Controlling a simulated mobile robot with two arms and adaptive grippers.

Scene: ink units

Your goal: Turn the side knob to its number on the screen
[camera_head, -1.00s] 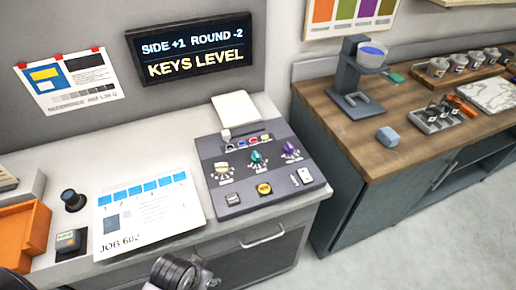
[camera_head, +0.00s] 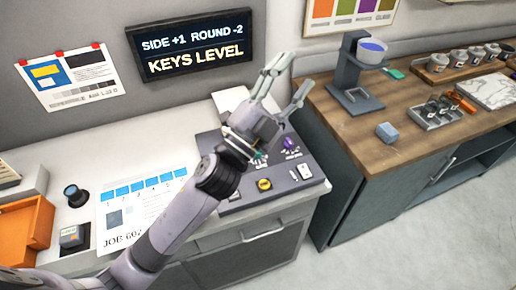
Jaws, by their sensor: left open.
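The dark screen (camera_head: 190,46) on the wall reads "SIDE +1 ROUND -2" and "KEYS LEVEL". The grey control panel (camera_head: 310,187) lies on the counter below it. Its purple knob (camera_head: 289,144) is in clear view. I cannot tell which knob is the side one. My left gripper (camera_head: 288,80) is open and empty above the panel's back part, its fingers pointing up and right. My right gripper is not in view.
A yellow button (camera_head: 264,184) and white switches (camera_head: 304,171) sit at the panel's front. A job sheet (camera_head: 117,218), a black round knob (camera_head: 76,195) and an orange tray (camera_head: 28,228) lie left. A wooden-topped bench (camera_head: 410,135) stands right, across a gap.

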